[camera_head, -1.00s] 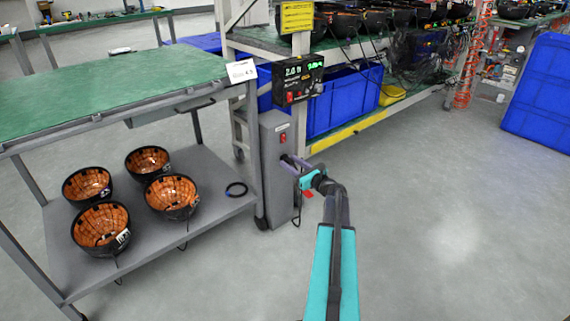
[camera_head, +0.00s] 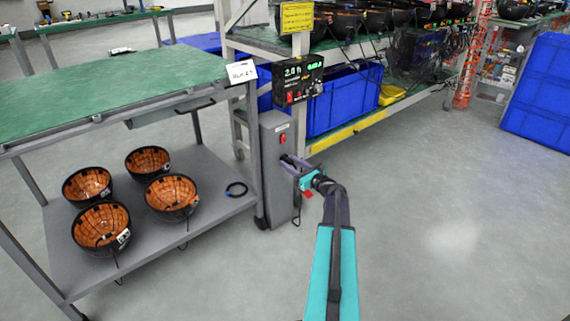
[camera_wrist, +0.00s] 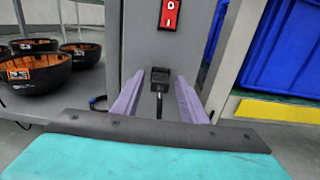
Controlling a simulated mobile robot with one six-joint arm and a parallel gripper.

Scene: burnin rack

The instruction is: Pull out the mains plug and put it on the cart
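The mains plug (camera_wrist: 160,77) is black and sits in the front face of the grey power box (camera_wrist: 143,40), with its black cord hanging down. My gripper (camera_wrist: 158,88) is open, with its two purple fingers pointing at the box on either side of the plug and cord. A gap shows between each finger and the plug. In the head view my gripper (camera_head: 290,162) reaches the grey box (camera_head: 279,195), and the plug is hidden there. The cart (camera_head: 205,212) stands left of the box, with a green top (camera_head: 130,85) and a grey lower shelf.
A red switch (camera_wrist: 170,14) is above the plug. A rack with blue crates (camera_head: 345,98) stands behind. The floor at right is clear.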

